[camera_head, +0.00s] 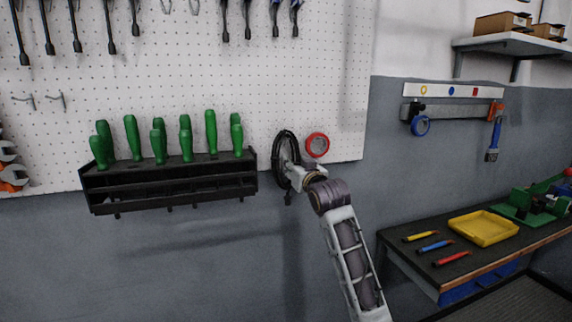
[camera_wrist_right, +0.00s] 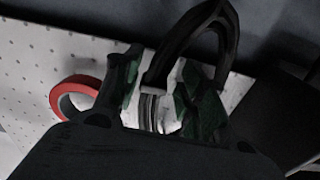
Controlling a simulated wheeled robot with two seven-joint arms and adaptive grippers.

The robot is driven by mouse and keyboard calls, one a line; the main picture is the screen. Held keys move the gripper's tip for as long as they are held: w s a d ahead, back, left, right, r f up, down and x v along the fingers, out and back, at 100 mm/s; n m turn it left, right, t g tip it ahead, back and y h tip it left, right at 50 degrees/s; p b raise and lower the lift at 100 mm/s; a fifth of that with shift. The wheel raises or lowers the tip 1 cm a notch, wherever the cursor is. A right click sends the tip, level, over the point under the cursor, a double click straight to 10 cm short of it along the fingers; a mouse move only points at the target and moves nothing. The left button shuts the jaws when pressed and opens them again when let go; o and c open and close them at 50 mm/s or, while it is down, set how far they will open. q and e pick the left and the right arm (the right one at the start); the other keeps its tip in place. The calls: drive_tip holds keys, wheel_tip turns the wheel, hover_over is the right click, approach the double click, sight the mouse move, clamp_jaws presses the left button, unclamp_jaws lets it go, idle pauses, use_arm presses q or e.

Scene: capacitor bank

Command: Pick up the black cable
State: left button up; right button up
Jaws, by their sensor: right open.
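The black cable (camera_head: 278,150) hangs as an upright coil near the right end of the white pegboard. My right gripper (camera_head: 286,180) comes up from below right and is at the coil's lower part. In the right wrist view my right gripper (camera_wrist_right: 162,95) is open, with one dark green-black finger on each side. The cable (camera_wrist_right: 170,45) arches up from between the fingers there. I cannot tell whether the fingers touch it. The gripper's dark body hides the bottom of that view. My left gripper does not show.
A red tape roll (camera_head: 317,144) hangs right beside the cable; it also shows in the right wrist view (camera_wrist_right: 62,98). A black rack (camera_head: 170,187) with green-handled tools is to the left. A workbench (camera_head: 420,270) with a yellow tray (camera_head: 484,228) stands at the lower right.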

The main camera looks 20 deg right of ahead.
drive_tip(key=shift+w, duration=0.5)
clamp_jaws()
